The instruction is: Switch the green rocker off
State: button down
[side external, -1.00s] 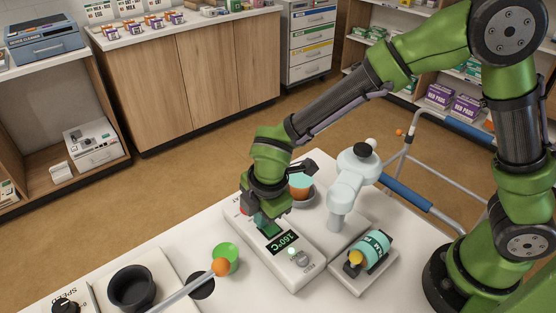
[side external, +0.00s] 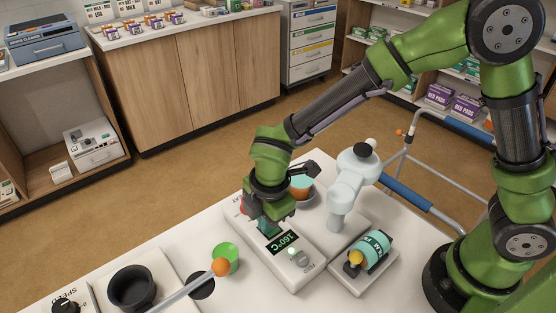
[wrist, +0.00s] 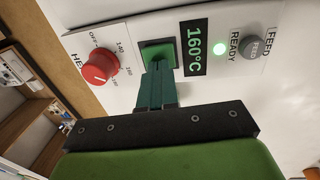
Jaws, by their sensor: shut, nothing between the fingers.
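The green rocker (wrist: 158,54) sits in a dark frame on the white control panel (wrist: 125,75), between a red knob and the display. My gripper (wrist: 158,72) is shut and empty. Its dark green fingertips reach the near edge of the rocker and cover part of it; I cannot tell whether they press on it. The rocker's tilt is not clear. In the side external view my gripper (side external: 268,228) points down onto the panel, left of the lit display (side external: 283,242).
The red heat knob (wrist: 100,66) is close left of my fingers. A grey feed button (wrist: 251,47) is at the right.

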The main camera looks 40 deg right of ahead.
notch_tip(320, 180, up, 14)
jog(key=s, duration=0.2)
jog(key=shift+s, duration=0.35)
jog(key=shift+f, duration=0.1)
jog(key=shift+w+t, duration=0.4)
jog(key=shift+w, duration=0.3)
send_near(271, 235)
jog(key=w+f, duration=0.1)
jog(key=f, duration=0.1)
jog(key=w+f, duration=0.3)
jog(key=f, duration=0.1)
jog(key=shift+w, duration=0.3)
